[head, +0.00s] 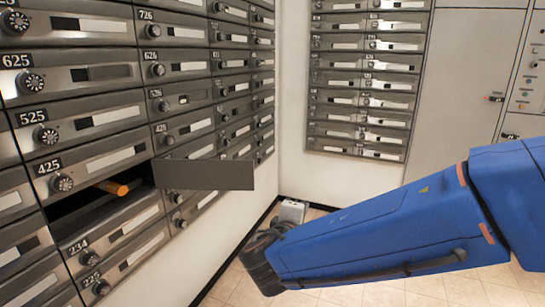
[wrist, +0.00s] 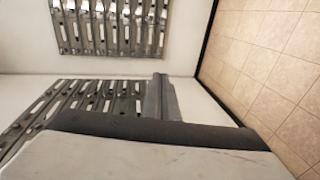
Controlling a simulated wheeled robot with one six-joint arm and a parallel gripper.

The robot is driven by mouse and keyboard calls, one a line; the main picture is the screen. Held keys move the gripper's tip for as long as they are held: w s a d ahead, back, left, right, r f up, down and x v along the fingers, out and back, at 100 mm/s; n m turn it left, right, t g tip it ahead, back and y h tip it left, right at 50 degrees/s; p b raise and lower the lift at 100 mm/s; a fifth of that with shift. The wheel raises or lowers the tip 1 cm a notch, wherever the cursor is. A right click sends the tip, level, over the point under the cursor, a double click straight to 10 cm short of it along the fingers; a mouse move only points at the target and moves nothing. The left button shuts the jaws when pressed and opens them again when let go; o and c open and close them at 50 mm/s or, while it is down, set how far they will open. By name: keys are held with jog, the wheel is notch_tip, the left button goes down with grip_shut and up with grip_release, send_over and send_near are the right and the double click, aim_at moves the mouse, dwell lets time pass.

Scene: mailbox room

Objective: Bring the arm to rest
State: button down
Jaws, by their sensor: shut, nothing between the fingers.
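My blue arm (head: 380,232) reaches in from the right and ends low near the corner of the room. My gripper (wrist: 160,97) shows in the wrist view as grey fingers, shut and empty, beyond its pale body. In the head view only a small pale part of it (head: 292,211) shows past the dark wrist joint. It is apart from the mailboxes and the open door.
One mailbox (head: 80,208) at left stands open, with an orange cylinder (head: 113,188) in it. Its grey door (head: 205,174) sticks out into the room. More mailboxes (head: 365,85) and a grey cabinet (head: 465,80) line the back wall. Tiled floor (head: 350,297) is clear.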

jog(key=s+d+f+m+g+h, duration=0.1)
jog(key=s+d+f+m+g, duration=0.15)
jog(key=d, duration=0.45)
jog(key=s+d+f+m+g, duration=0.1)
jog(key=s+d+m+g, duration=0.2)
jog(key=d, duration=0.4)
jog(key=s+d+f+m+g+h, duration=0.1)
jog(key=s+d+f+m+g, duration=0.2)
jog(key=d, duration=0.5)
jog(key=s+f+m+g+y, duration=0.1)
jog(key=s+m+y, duration=0.4)
jog(key=s, duration=1.1)
jog(key=shift+f+g+y, duration=0.25)
jog(key=shift+g+y, duration=0.1)
jog(key=shift+y, duration=0.75)
jog(key=shift+w+a, duration=0.1)
jog(key=shift+a, duration=0.05)
